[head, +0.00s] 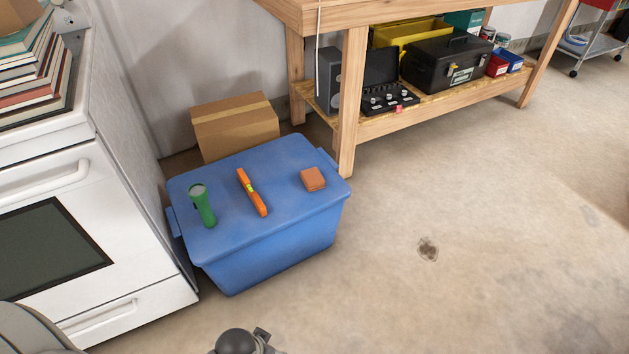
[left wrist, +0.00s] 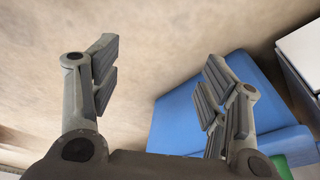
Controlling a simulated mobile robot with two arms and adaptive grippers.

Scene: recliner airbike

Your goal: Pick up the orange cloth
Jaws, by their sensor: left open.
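The orange cloth (head: 313,179) is a small, folded, brownish-orange square. It lies flat on the right part of the lid of a closed blue bin (head: 275,250). My left gripper (left wrist: 160,78) is open and empty in the left wrist view, with its two fingers wide apart. Bare floor shows between the fingers, and the blue bin (left wrist: 172,125) is at the right behind one finger. The cloth cannot be made out in the left wrist view. My right gripper is not in view.
An orange level (head: 252,192) and a green flashlight (head: 203,206) lie on the lid left of the cloth. A white stove (head: 140,230) stands close at the left, a cardboard box (head: 235,128) behind. A wooden workbench leg (head: 352,105) is near the bin's back right.

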